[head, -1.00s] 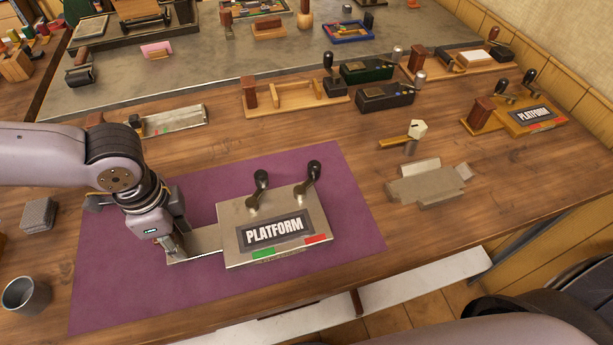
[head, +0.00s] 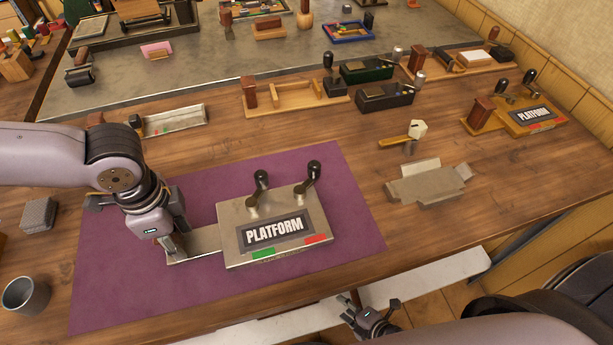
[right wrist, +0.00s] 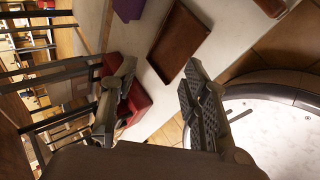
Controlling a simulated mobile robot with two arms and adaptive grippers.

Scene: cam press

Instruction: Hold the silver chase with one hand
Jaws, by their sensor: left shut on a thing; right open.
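The silver chase (head: 228,232) lies on the purple mat (head: 110,285). It is a flat silver-grey frame around a dark block reading "PLATFORM" (head: 274,231), with green and red strips along its near side and two black-knobbed levers at its far side. A flat plate (head: 203,241) sticks out from its left. My left gripper (head: 174,252) is shut on that plate's left end; its fingertips partly hide the grip. My right gripper (head: 372,314) is open and empty below the table's front edge. Its spread fingers (right wrist: 155,100) show in the right wrist view.
Grey metal pieces (head: 428,184) and a wooden-handled mallet (head: 405,136) lie right of the mat. A similar wooden "PLATFORM" fixture (head: 532,115) stands at far right. A grey cup (head: 25,295) stands at front left. The mat's right part is clear.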

